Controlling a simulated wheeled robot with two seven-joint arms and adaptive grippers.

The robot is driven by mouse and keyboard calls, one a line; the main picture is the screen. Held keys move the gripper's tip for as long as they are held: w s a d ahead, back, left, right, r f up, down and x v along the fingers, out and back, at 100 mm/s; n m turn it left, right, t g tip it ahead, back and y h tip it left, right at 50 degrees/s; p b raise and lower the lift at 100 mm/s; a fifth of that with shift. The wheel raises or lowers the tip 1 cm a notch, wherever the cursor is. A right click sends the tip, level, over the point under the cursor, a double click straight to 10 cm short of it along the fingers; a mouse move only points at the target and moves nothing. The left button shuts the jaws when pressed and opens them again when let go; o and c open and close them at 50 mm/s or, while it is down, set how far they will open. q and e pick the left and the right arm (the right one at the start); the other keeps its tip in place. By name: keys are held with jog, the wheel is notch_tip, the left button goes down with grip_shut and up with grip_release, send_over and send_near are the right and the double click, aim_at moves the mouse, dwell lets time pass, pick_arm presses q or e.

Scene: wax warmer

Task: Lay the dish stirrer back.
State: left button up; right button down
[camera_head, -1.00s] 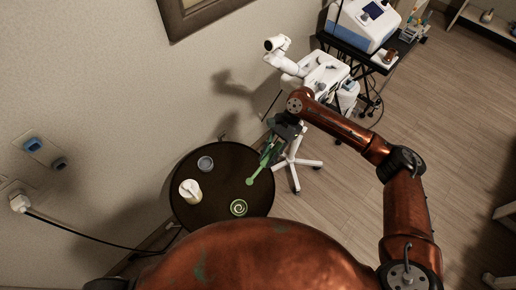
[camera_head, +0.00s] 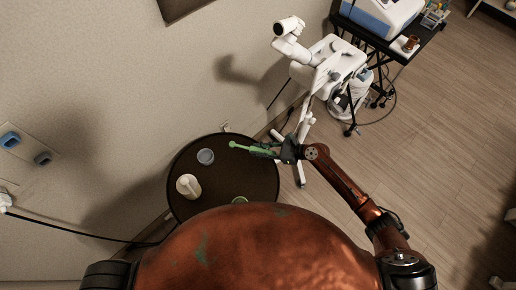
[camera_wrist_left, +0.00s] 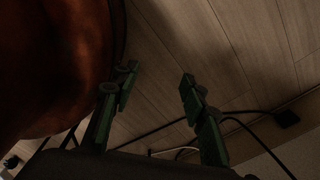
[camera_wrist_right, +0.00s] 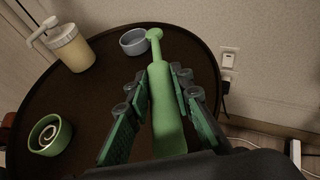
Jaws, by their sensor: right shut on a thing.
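The green dish stirrer (camera_head: 240,147) is held by my right gripper (camera_head: 268,150) above the round dark table (camera_head: 260,191). In the right wrist view the stirrer (camera_wrist_right: 165,108) lies lengthwise between the fingers of my right gripper (camera_wrist_right: 155,100), its round knob end pointing away, near a small grey-blue bowl (camera_wrist_right: 134,42). The same bowl (camera_head: 205,156) stands at the far part of the table in the head view. A green dish (camera_wrist_right: 45,136) with a pale spiral inside sits on the table. My left gripper (camera_wrist_left: 155,90) is open and empty over the floor.
A white wheeled stand (camera_head: 325,70) and a dark cart (camera_head: 385,45) are beyond. The wall outlet (camera_wrist_right: 229,57) is close to the table edge. The table's middle is clear.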

aim_at(259, 160)
notch_tip(259, 160, down, 3)
jog(key=b, duration=0.3)
jog(key=shift+f, duration=0.2)
notch_tip(259, 160, down, 3)
jog(key=b, duration=0.3)
pick_arm(q)
notch_tip(259, 160, down, 7)
jog(key=s+b, duration=0.1)
jog(key=s, duration=0.1)
jog(key=shift+f, duration=0.15)
pick_arm(e)
jog(key=shift+f, duration=0.5)
jog(key=c, duration=1.6)
grip_release()
jog(key=v, duration=1.2)
jog(key=shift+r, duration=0.1)
jog(key=shift+a, duration=0.1)
